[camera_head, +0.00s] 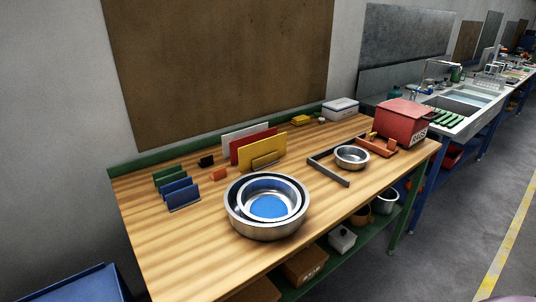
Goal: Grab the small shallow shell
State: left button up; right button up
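A small, shallow, round metal shell (352,154) sits upright on the wooden workbench (190,250), right of the middle. It is empty as far as I can see, and stands inside the corner of a dark angled bracket (329,172). A much larger metal pot (265,230) stands nearer the front edge, left of the small shell. A medium metal shell (294,189) with a blue disc-like bottom (270,206) sits inside the large pot. Neither of my grippers is in view.
Colored upright plates (262,150) and blue and green racks (182,194) stand at the back left. A red box (403,122) and an orange bracket (378,146) are right of the small shell. The bench's front left is clear. A lower shelf holds boxes and pots.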

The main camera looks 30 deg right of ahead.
aim_at(347, 156)
jog(key=z, duration=1.55)
jog(key=i+l+u, duration=0.1)
jog(key=u, duration=0.4)
jog(key=i+l+u, duration=0.1)
jog(key=l+u, duration=0.2)
jog(key=u, duration=0.15)
jog(key=i+l+u, duration=0.1)
jog(key=l+u, duration=0.15)
jog(key=l, duration=0.15)
jog(key=l+u, duration=0.2)
jog(key=l, duration=0.15)
jog(key=l+u, duration=0.2)
jog(key=l, duration=0.7)
jog(key=i+l, duration=0.1)
jog(key=l, duration=1.35)
